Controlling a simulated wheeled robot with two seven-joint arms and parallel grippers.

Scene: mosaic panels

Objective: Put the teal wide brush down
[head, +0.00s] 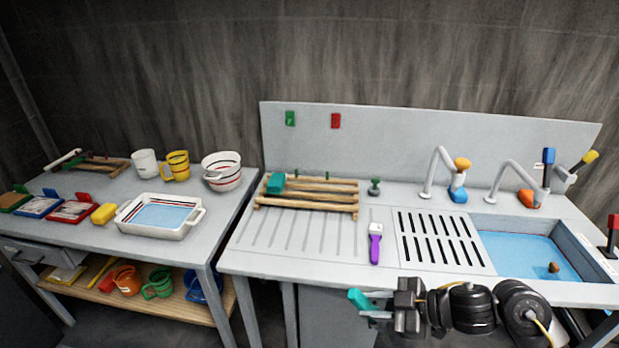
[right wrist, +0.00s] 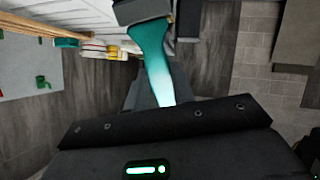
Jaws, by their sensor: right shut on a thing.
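My right gripper (head: 372,306) is shut on the teal wide brush (head: 358,299), in front of the counter's front edge. In the head view only a teal piece of the brush shows past the fingers. In the right wrist view the teal handle (right wrist: 155,65) runs upward from the gripper to a dark grey block at the top edge; I cannot tell whether that block is the brush's head. My left gripper is not in view.
A slatted wooden rack (head: 310,205) with a teal item (head: 275,183) stands on the counter. A purple-handled brush (head: 375,245) lies right of it, beside a slotted drain (head: 440,240). A water-filled sink (head: 590,255) is at right. The ribbed drainboard (head: 290,233) before the rack is clear.

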